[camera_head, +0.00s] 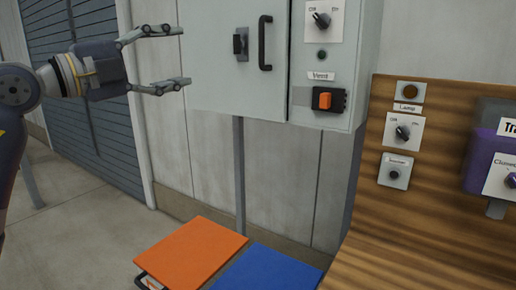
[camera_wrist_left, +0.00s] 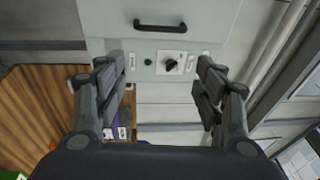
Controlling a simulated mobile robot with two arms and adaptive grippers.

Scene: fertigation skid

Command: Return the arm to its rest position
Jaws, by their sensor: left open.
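My left gripper (camera_head: 172,59) is open and empty at the upper left of the head view, in front of the left part of the grey cabinet (camera_head: 212,85). Its fingers point right and stand wide apart. In the left wrist view the two fingers (camera_wrist_left: 165,95) are apart, with nothing between them. The cabinet's black handle (camera_wrist_left: 160,26) and a rotary switch (camera_wrist_left: 171,65) show beyond them. My right gripper is not in view.
The cabinet carries a black handle (camera_head: 265,43), a rotary switch (camera_head: 321,20) and an orange Vent switch (camera_head: 325,100). A wooden panel (camera_head: 430,130) with controls stands at the right. An orange lid (camera_head: 198,252) and a blue lid (camera_head: 268,270) lie low in front.

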